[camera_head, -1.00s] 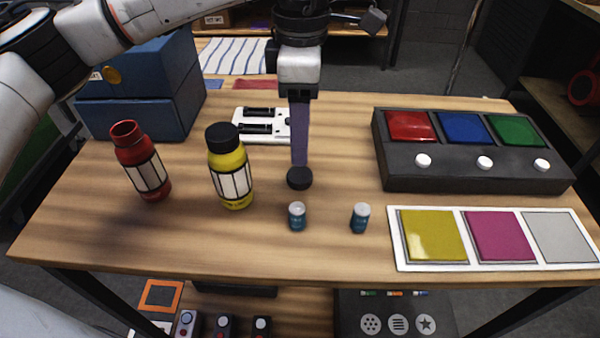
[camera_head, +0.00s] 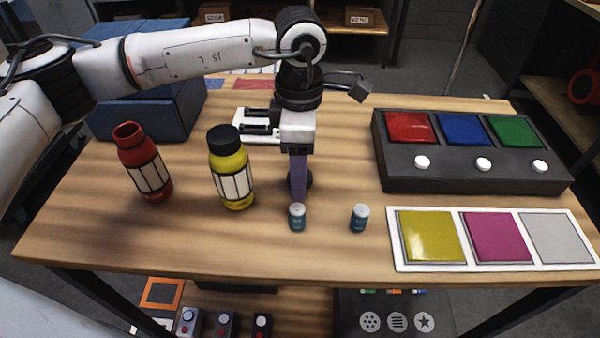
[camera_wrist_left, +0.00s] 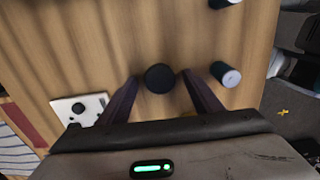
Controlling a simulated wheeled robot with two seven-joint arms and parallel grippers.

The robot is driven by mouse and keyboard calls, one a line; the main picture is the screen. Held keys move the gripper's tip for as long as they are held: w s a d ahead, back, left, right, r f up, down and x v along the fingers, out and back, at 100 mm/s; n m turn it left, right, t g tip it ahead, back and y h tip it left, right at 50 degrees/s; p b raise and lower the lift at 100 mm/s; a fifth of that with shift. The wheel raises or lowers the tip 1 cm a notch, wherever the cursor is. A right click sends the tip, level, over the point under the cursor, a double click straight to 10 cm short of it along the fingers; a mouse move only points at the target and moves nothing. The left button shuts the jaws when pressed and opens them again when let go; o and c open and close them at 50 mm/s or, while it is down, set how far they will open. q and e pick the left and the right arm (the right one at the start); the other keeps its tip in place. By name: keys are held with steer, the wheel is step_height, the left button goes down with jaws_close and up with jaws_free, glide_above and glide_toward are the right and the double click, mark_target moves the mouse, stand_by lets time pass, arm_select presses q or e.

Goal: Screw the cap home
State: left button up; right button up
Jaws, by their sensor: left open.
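A small black cap (camera_head: 309,180) lies on the table, mostly hidden behind my left gripper (camera_head: 298,198). In the left wrist view the cap (camera_wrist_left: 160,76) sits between the two spread purple fingers of the open left gripper (camera_wrist_left: 160,82), with gaps on both sides. The red bottle (camera_head: 145,166) stands upright at the left with its mouth uncovered. The yellow bottle (camera_head: 231,172) stands upright beside it with a black cap on. My right gripper is not in view.
Two small teal cylinders (camera_head: 297,217) (camera_head: 359,218) stand close in front. At the right are a dark box with coloured panels (camera_head: 475,178) and a white-framed colour strip (camera_head: 395,240). A white device (camera_head: 240,128) and blue box (camera_head: 160,120) are behind.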

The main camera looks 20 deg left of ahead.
arm_select(q)
steer(key=shift+c, duration=0.4)
steer(key=c, duration=1.1)
steer(key=shift+c, duration=0.2)
step_height(320, 180, up, 10)
steer(key=shift+b, duration=0.4)
